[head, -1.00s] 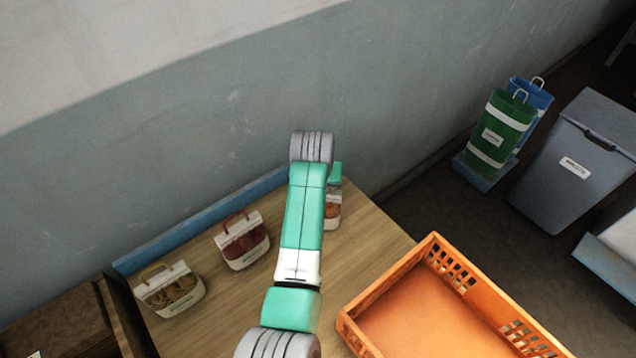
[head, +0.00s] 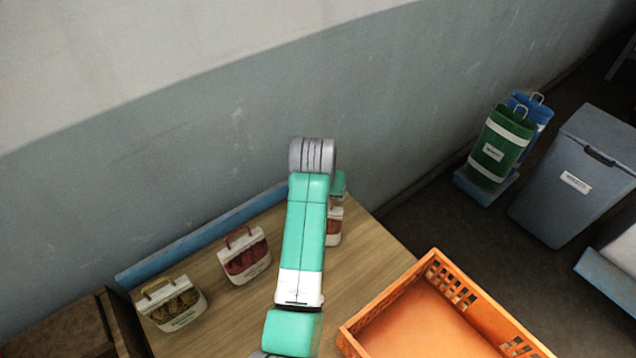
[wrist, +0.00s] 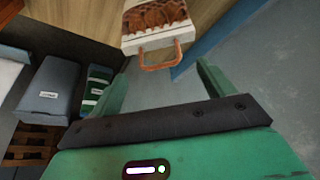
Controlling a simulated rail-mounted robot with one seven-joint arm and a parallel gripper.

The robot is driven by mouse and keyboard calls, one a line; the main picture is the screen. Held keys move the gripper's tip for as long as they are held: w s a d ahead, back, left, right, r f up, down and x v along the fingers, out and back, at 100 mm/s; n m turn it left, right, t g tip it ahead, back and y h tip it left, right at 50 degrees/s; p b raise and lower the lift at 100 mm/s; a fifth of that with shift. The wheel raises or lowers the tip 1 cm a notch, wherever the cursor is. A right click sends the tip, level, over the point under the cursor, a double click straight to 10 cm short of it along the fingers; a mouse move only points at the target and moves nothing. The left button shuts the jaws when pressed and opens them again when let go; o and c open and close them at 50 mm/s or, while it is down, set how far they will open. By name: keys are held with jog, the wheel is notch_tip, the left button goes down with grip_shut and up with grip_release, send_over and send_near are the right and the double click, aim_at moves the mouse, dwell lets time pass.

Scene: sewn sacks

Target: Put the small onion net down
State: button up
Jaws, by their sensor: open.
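The small onion net (head: 334,227), a white-banded bag with orange-brown contents, stands on the wooden table, partly hidden behind my arm in the head view. In the wrist view the onion net (wrist: 160,22) shows at the top, its copper-coloured handle (wrist: 162,62) towards my gripper. My gripper (wrist: 162,72) is open, its two green fingers spread wide on either side of the handle. I see no finger touching the handle or bag. In the head view my gripper (head: 339,184) is mostly hidden behind my arm, just beyond the bag.
A red-handled bag (head: 245,257) and a yellow-handled bag (head: 172,305) stand to the left on the table (head: 376,250). A blue ledge (head: 205,236) runs along the wall side. An orange crate (head: 440,310) is at front right. A grey bin (head: 575,175) and green sack (head: 497,150) stand beyond.

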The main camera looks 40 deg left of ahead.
jog(key=v, duration=0.6)
jog(key=shift+r+p, duration=0.4)
jog(key=shift+p, duration=0.05)
jog(key=shift+s+d, duration=0.1)
jog(key=shift+s, duration=0.05)
jog(key=w+d+r+m+t+y, duration=0.1)
jog(key=w+d+r+t, duration=0.25)
jog(key=r, duration=0.25)
jog(key=w+d+r+m+t+y, duration=0.1)
jog(key=w+d+r+t+y, duration=0.2)
jog(key=r, duration=0.4)
jog(key=s+d+r+m+t+h, duration=0.2)
jog(key=d+r+t, duration=0.5)
jog(key=d+r, duration=0.7)
jog(key=s+d+r+m+t+h, duration=0.3)
jog(key=s+d+r+t, duration=0.5)
jog(key=s+d+r, duration=0.6)
jog(key=shift+s+d+r+m+h, duration=0.35)
jog(key=shift+s+r+h, duration=0.35)
jog(key=shift+h, duration=0.2)
